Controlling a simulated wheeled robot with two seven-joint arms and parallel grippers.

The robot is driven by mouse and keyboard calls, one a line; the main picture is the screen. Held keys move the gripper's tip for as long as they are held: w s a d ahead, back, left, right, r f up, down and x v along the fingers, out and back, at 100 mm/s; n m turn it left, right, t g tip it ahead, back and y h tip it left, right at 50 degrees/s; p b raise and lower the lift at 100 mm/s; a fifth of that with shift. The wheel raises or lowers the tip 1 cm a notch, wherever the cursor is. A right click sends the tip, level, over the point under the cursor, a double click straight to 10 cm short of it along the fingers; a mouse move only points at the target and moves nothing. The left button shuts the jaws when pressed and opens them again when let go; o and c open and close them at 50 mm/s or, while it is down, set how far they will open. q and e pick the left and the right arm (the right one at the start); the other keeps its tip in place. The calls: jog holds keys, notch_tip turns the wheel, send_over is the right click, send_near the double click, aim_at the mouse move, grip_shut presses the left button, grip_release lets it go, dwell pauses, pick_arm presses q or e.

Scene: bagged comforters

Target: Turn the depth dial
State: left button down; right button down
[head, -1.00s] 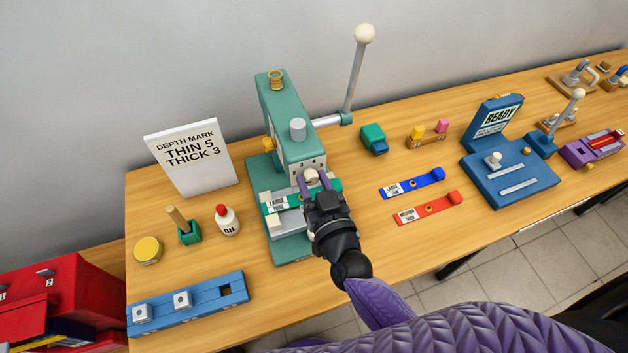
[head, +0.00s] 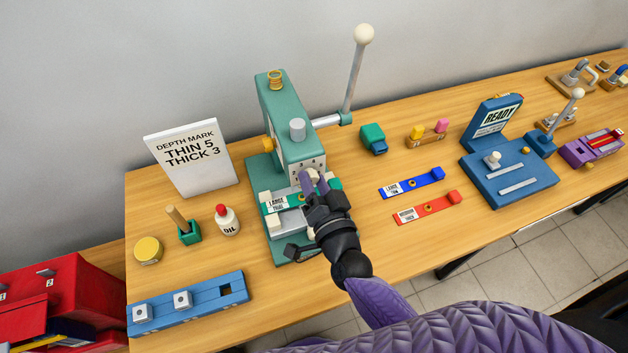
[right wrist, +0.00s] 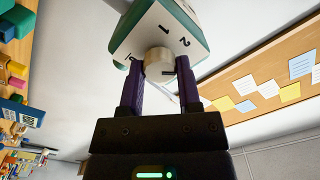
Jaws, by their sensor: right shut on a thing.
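The depth dial (right wrist: 159,62) is a cream knob on the front face of the green press (head: 276,112). In the right wrist view it sits between the two purple fingers of my right gripper (right wrist: 160,82), which is shut on it. Numbers 1 and 2 show on the white face beside the dial. In the head view my right gripper (head: 313,180) reaches the press front and mostly hides the dial. A green strip labelled LARGE (head: 277,202) lies on the press bed below. A white sign (head: 190,157) reads DEPTH MARK, THIN 5, THICK 3. My left gripper is not in view.
An oil bottle (head: 227,221) and a blue block rail (head: 188,303) stand left of the press. Blue (head: 412,183) and red (head: 428,209) strips lie to its right. A blue READY station (head: 510,178) is farther right. The press lever (head: 356,75) rises behind.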

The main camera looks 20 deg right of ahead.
jog(key=shift+m, duration=1.1)
jog(key=shift+c, duration=1.4)
grip_release()
jog(key=s, duration=1)
jog(key=shift+d+b, duration=0.3)
jog(key=shift+d, duration=0.15)
